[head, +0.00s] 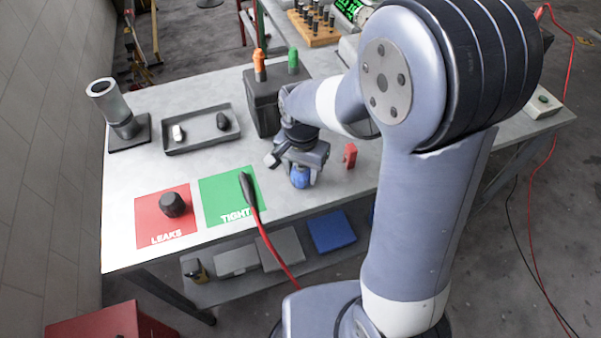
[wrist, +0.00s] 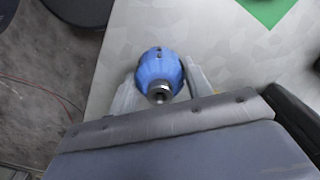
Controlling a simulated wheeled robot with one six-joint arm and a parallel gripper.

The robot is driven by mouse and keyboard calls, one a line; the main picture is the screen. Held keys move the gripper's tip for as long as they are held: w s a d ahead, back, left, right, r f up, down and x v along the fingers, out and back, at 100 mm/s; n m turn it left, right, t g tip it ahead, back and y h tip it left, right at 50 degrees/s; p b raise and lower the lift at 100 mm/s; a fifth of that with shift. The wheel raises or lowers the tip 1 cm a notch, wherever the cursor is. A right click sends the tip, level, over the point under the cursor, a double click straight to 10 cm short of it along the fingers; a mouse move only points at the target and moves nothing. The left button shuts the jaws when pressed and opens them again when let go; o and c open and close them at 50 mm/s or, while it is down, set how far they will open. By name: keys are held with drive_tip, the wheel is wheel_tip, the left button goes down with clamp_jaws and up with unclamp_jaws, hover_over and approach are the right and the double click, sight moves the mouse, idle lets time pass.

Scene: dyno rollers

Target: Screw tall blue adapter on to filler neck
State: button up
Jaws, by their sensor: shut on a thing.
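The blue adapter (head: 300,178) is between the fingers of my gripper (head: 297,168), near the table's front edge. In the wrist view the adapter (wrist: 159,68) shows a faceted blue body with a metal fitting facing the camera. My gripper (wrist: 160,82) is shut on it, one finger at each side. I cannot tell whether the adapter touches the table. A grey tube (head: 110,102), which looks like the filler neck, leans on a dark base at the table's far left, well apart from my gripper. The adapter's far end is hidden.
A dark box (head: 262,100) with orange and green fittings stands behind my gripper. A tray (head: 200,148) holds small parts. A red block (head: 350,156) stands right.

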drive_tip(key=c, duration=0.3)
drive_tip(key=shift+r+p, duration=2.5)
drive_tip(key=shift+r, duration=0.55)
